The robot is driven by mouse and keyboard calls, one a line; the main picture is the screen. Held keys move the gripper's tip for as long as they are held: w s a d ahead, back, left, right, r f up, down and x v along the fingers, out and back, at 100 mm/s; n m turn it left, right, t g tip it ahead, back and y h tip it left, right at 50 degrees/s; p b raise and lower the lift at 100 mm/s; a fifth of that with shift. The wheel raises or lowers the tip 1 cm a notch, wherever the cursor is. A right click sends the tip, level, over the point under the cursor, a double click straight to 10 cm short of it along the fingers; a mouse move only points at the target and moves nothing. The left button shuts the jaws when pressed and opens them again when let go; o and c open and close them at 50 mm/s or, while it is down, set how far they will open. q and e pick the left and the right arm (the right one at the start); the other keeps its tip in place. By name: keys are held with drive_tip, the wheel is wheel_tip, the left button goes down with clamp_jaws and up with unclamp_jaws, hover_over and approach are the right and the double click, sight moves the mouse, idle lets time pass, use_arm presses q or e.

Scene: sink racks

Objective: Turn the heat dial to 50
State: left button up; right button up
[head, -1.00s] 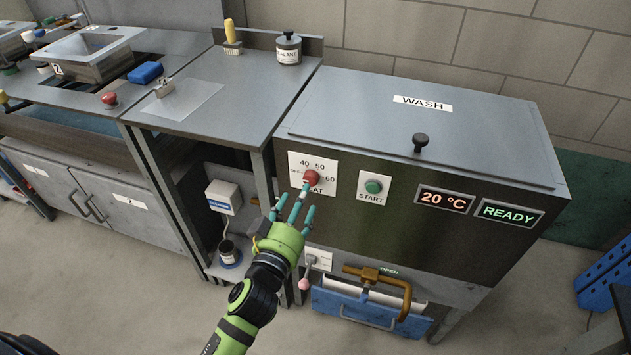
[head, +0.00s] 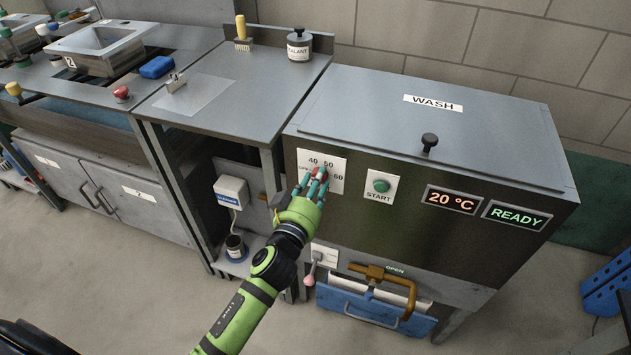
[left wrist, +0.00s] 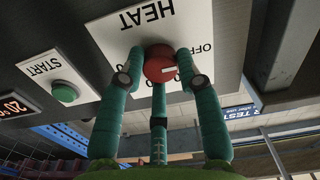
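The red heat dial (left wrist: 158,64) sits on a white HEAT plate (left wrist: 132,28) on the front of the wash machine. In the left wrist view its white mark points right, roughly toward OFF. In the head view the plate (head: 336,184) shows 40, 50 and 60, and the dial (head: 322,172) is mostly hidden by fingers. My left gripper (head: 312,182) is at the dial; its three teal fingers (left wrist: 160,72) surround it, the tips close against its sides. The fingers look closed on it. The display (head: 452,199) reads 20 °C. My right gripper is not in view.
A green START button (head: 381,186) is right of the dial. A READY display (head: 516,214) is farther right. A bench (head: 215,95) stands left.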

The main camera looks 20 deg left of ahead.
use_arm(q)
drive_tip(key=shift+r+m, duration=0.2)
drive_tip(key=shift+m, duration=0.2)
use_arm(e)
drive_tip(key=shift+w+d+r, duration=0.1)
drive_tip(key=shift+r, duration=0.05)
use_arm(q)
drive_tip(key=shift+w+d+m+p, duration=0.1)
drive_tip(key=shift+m+p, duration=0.65)
drive_tip(key=shift+m, duration=5)
drive_tip(key=shift+d+m+p, duration=0.1)
drive_tip(key=shift+m+p, duration=0.65)
drive_tip(key=shift+m, duration=5)
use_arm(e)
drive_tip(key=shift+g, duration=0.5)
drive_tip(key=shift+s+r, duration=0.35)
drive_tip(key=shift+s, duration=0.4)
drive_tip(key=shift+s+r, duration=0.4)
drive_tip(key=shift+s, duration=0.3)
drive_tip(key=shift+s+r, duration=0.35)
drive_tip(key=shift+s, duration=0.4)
